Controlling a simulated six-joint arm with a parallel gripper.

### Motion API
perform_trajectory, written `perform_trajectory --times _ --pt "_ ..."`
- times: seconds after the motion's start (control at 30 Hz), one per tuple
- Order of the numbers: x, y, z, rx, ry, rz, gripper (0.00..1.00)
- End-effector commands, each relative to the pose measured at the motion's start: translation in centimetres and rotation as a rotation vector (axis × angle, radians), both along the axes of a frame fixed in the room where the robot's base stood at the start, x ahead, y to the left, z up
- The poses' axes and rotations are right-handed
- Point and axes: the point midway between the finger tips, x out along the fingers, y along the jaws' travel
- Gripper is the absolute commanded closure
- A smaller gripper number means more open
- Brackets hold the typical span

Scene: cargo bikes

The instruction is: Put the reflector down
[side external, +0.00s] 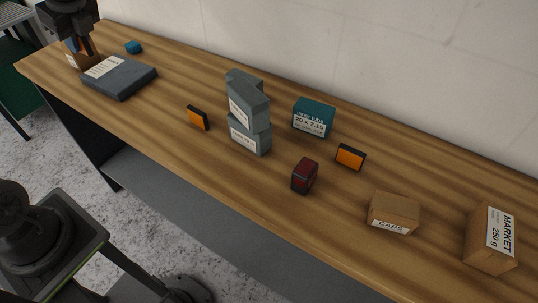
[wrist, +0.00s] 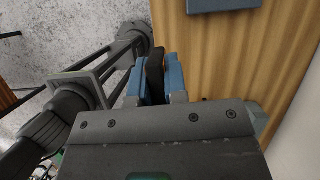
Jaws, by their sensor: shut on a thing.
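My gripper (wrist: 155,80) shows in the wrist view with its two blue fingers closed on a thin dark piece (wrist: 155,72). The piece is seen edge-on; its black edge fits a reflector's housing, but its face is hidden. Two orange reflectors with black housings stand on the bench, one left of the grey boxes (side external: 197,117) and one further right (side external: 350,157).
A flat dark grey box (side external: 120,77) lies beside my gripper; its edge shows in the wrist view (wrist: 222,5). Stacked grey boxes (side external: 249,105), a teal box (side external: 314,118), a red light (side external: 305,176) and brown boxes (side external: 394,212) stand further right. A teal lump (side external: 133,47) lies behind.

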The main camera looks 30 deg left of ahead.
Motion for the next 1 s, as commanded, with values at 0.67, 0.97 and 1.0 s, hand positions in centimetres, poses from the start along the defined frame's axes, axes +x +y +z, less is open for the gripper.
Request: perform_trajectory --times 0.67,0.97,1.0 --pt "13.3 -13.8 2.4 -0.001 0.000 -0.687 1.00" --pt "18.3 -28.7 2.4 0.000 0.001 -1.200 1.00" --pt "18.5 -30.7 2.4 0.000 0.000 -1.267 1.00"
